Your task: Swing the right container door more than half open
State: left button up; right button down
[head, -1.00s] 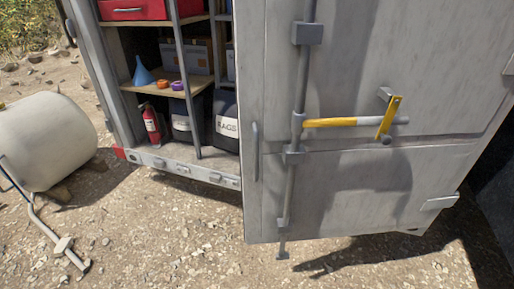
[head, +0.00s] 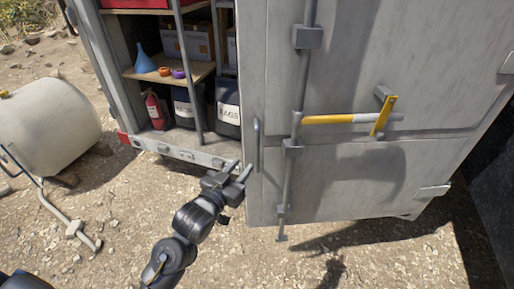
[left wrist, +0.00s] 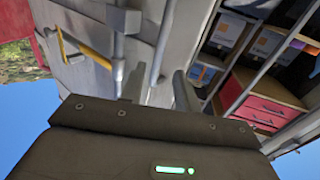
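The right container door (head: 345,185) is a grey metal panel that stands ajar, with shelves visible past its left edge. It has a long vertical lock rod (head: 303,75) and a yellow and white lever (head: 345,119). A small vertical grab handle (head: 257,145) is near its left edge. My left gripper (head: 238,173) is open and empty, just below and left of this handle. In the left wrist view its two fingers (left wrist: 158,90) are apart, with the grab handle (left wrist: 163,42) ahead of them near the gap. Contact is not visible. My right gripper is out of view.
The container holds shelves with a blue funnel (head: 144,60), tape rolls, a fire extinguisher (head: 154,110) and a rags bin (head: 228,108). A pale cylindrical tank (head: 45,125) with a tow bar (head: 60,222) lies at the left. Gravel ground in front of the door is clear.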

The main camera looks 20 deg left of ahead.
aim_at(256, 151)
pick_arm(q)
jog(key=p+x, duration=0.2)
jog(key=x, duration=0.7)
jog(key=shift+w+d, duration=0.1)
jog(key=shift+w, duration=0.3)
grip_shut()
